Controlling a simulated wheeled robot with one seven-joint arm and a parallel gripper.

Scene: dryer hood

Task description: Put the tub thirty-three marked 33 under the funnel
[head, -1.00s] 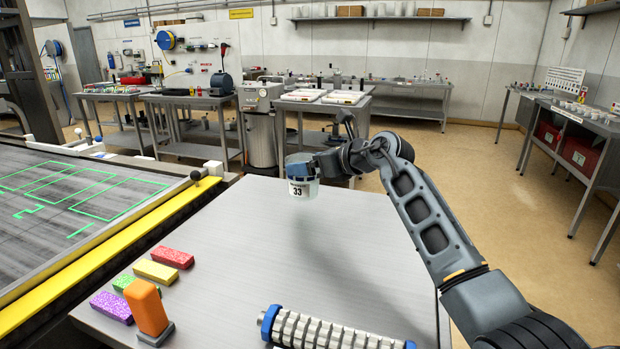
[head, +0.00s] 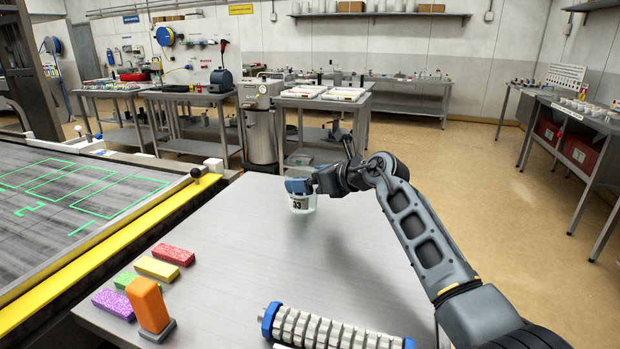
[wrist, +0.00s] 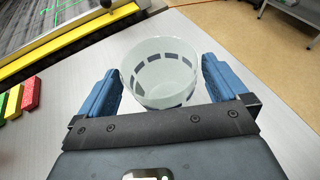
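I cannot make out a funnel.
The grey table (head: 240,240) has red, yellow, green and purple blocks, an orange upright piece (head: 149,306) and a ribbed roller (head: 330,328) near its front. A yellow-edged conveyor (head: 110,237) runs along the left. The table's middle is clear.

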